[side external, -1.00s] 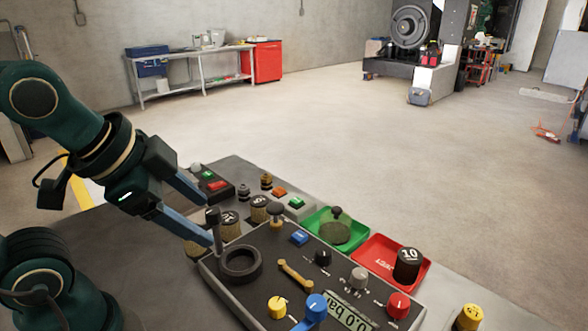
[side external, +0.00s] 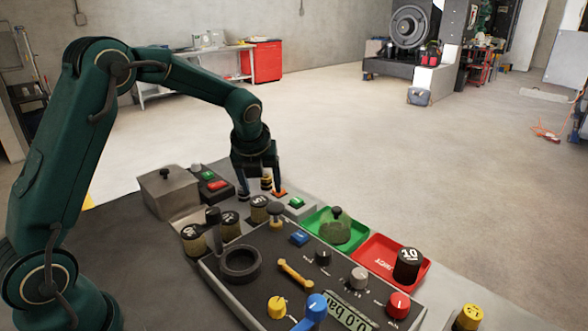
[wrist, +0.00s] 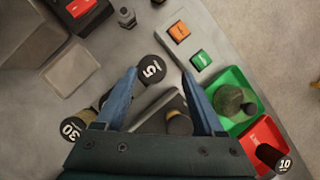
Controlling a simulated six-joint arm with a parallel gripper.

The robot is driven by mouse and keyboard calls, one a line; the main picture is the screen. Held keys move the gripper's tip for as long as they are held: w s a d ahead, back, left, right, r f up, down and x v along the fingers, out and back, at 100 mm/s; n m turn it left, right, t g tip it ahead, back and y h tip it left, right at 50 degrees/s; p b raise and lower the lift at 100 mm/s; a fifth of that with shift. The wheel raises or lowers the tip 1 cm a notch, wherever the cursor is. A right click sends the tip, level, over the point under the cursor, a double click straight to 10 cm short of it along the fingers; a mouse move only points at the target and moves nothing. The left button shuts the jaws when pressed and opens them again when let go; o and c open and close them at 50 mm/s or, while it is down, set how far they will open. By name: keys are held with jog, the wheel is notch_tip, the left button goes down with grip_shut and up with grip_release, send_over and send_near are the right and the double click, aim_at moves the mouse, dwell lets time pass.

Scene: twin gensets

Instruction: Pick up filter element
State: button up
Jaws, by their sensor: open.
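The filter elements are dark-capped tan cylinders with numbers on top. The one marked 15 (wrist: 152,68) stands upright between my fingertips in the wrist view; the side view shows it in the row on the bench (side external: 259,210). One marked 30 (wrist: 73,128) stands to its left in the wrist view, partly hidden. One marked 10 (side external: 407,264) stands in the red tray (side external: 372,259). My gripper (side external: 261,192) is open and empty, fingers pointing down over the back of the bench; the wrist view shows its blue fingers (wrist: 158,78). The exact gap to the 15 element is unclear.
A green tray (side external: 313,217) holds a mesh piece with a dark knob. A metal box (side external: 168,193) and small fittings stand close by.

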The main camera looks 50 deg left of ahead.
aim_at(259, 202)
jog(key=f, duration=0.2)
jog(key=f+g, duration=0.1)
jog(key=shift+s+a+f, duration=0.1)
jog(key=shift+s+a, duration=0.2)
jog(key=shift+a, duration=0.05)
jog(key=shift+x, duration=2.25)
jog(key=shift+c, duration=0.2)
